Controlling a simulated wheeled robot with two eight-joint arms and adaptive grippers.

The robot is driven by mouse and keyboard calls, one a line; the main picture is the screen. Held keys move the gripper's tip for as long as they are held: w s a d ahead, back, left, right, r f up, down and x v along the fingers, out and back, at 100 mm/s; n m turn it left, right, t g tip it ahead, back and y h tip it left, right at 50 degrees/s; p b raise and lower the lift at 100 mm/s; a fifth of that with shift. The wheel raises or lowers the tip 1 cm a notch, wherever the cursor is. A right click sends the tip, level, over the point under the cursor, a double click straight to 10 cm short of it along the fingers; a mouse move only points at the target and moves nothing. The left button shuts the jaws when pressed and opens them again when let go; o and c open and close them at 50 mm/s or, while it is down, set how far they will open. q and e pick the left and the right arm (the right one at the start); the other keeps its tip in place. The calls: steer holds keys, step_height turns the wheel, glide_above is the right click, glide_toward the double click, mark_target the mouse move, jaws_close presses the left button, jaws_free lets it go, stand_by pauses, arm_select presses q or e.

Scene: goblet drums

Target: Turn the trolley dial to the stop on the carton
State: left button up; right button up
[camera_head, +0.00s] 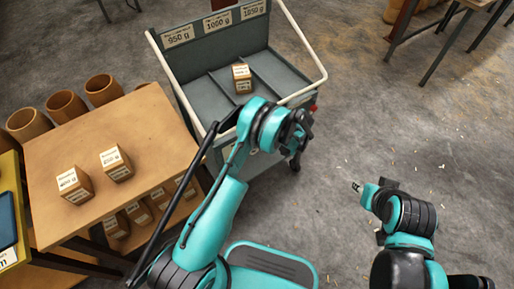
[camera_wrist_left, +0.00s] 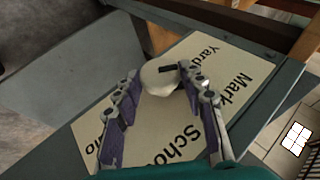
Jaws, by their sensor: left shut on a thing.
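The grey trolley (camera_head: 212,100) stands at the top centre in the head view. A brown carton (camera_head: 242,84) with a white label stands in its tray; the label is too small to read. In the left wrist view the cream trolley dial (camera_wrist_left: 158,88) has a black mark and sits on a beige panel (camera_wrist_left: 225,65) reading "Yard", "Mark" and "Scho", partly covered. My left gripper (camera_head: 297,138) is at the trolley's near right corner, its fingers (camera_wrist_left: 160,90) shut on the dial. The dial is hidden in the head view. My right gripper (camera_head: 374,190) is over the floor; its fingers are unclear.
A wooden table (camera_head: 95,148) at left bears two cartons (camera_head: 74,184) (camera_head: 116,163), with several more below its edge. Brown drums (camera_head: 66,106) stand behind it. Trolley compartments are labelled 950 g, 1000 g and 1050 g. The floor (camera_head: 400,120) to the right is mostly clear.

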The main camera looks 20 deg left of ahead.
stand_by(0.3)
arm_select(q)
steer(key=o, duration=1.1)
steer(key=shift+o, duration=0.2)
steer(key=v, duration=1.2)
steer(key=shift+d+f, duration=0.1)
